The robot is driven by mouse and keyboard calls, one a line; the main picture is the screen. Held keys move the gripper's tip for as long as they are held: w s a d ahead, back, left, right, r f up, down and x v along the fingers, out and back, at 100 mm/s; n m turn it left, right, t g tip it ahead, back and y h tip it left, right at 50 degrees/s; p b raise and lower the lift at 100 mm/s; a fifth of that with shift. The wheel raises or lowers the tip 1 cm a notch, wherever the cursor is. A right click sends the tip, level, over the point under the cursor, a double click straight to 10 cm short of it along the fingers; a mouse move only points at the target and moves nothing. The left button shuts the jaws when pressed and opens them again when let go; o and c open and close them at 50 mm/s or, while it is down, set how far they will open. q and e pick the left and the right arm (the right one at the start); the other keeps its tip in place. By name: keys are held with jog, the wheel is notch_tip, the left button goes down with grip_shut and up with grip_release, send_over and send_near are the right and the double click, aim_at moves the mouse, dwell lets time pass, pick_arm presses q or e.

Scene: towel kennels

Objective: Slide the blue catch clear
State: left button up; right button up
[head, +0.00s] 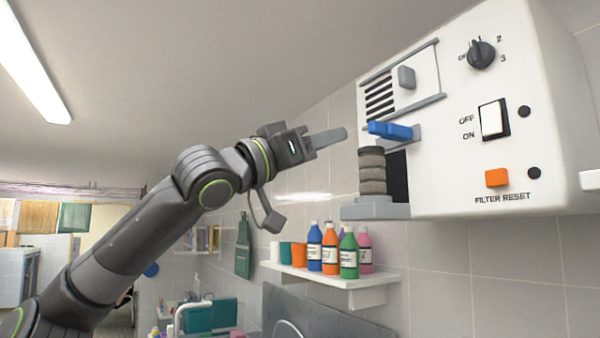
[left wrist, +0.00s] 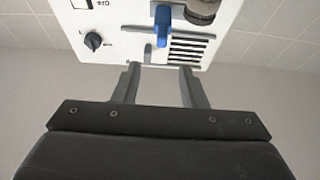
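The blue catch (head: 390,130) sits on a grey bracket on the front of the white wall unit (head: 450,150), above a stack of dark round discs (head: 371,172). It also shows in the left wrist view (left wrist: 162,25), at the top centre. My left gripper (head: 343,135) is just left of the catch at about its height, with a visible gap and nothing in it. In the left wrist view its two fingers (left wrist: 160,78) stand apart with the unit's face beyond them. My right gripper is out of both views.
The unit also carries a grey slider knob (head: 406,78) by vent slots, a dial (head: 481,54), a white rocker switch (head: 493,119) and an orange filter reset button (head: 497,178). Below it a white shelf (head: 335,279) holds several bottles. The air left of the unit is clear around my arm.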

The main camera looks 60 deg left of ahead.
pick_arm(q)
jog(key=b+v, duration=0.2)
jog(key=v, duration=0.2)
jog(key=shift+s, duration=0.1)
dwell(0.6)
